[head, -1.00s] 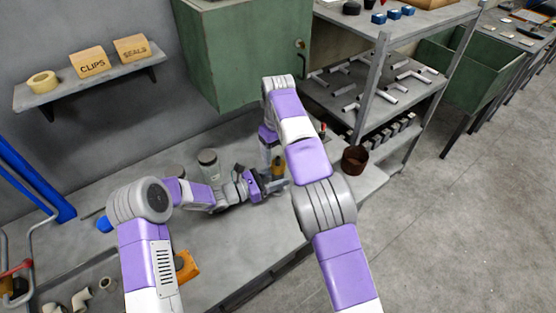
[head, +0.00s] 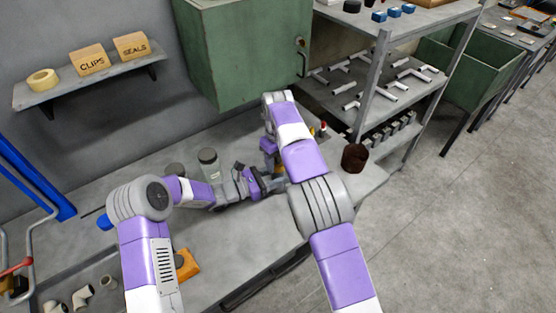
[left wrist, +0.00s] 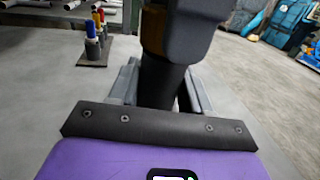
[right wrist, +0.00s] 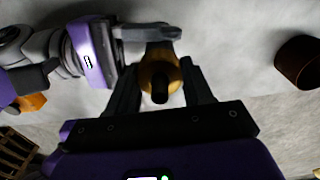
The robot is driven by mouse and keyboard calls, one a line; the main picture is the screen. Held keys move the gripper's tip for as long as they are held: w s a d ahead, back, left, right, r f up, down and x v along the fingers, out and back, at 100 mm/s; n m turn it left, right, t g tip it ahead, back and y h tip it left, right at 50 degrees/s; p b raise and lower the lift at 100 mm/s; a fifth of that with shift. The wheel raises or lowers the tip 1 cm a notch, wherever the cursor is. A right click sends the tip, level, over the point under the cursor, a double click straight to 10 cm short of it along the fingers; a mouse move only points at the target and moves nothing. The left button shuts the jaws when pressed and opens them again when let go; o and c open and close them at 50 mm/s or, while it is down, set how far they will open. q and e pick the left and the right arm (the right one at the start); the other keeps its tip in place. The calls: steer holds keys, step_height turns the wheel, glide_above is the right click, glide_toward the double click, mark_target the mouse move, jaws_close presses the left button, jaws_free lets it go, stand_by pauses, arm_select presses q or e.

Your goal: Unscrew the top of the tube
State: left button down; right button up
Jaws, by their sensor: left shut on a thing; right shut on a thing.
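The tube (left wrist: 160,82) is a dark cylinder, upright between the fingers of my left gripper (left wrist: 161,90) in the left wrist view. My left gripper is shut on it; in the head view the left gripper (head: 266,185) is over the bench. The tube's top (right wrist: 158,68) is orange-brown with a black tip, seen end-on in the right wrist view. My right gripper (right wrist: 162,82) is shut on this top, above the left gripper. In the head view my right arm hides much of the right gripper and tube.
A brown cup (head: 355,157) stands right of my right arm, near the bench edge. A grey-green jar (head: 209,163) stands behind my left forearm. An orange object (head: 187,264) lies near the front. A green cabinet (head: 240,55) hangs behind; a metal shelf (head: 385,95) stands at right.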

steer(key=shift+c, duration=0.9)
steer(key=n, duration=0.6)
steer(key=shift+n, duration=0.3)
steer(key=n, duration=0.3)
steer(key=shift+n, duration=0.4)
steer(key=n, duration=1.1)
steer(key=shift+r+n, duration=0.1)
steer(key=shift+n, duration=0.3)
steer(key=n, duration=1.3)
steer(key=shift+n, duration=0.4)
steer(key=n, duration=0.5)
steer(key=shift+n, duration=0.4)
steer(key=n, duration=0.5)
steer(key=shift+n, duration=0.4)
steer(key=n, duration=0.6)
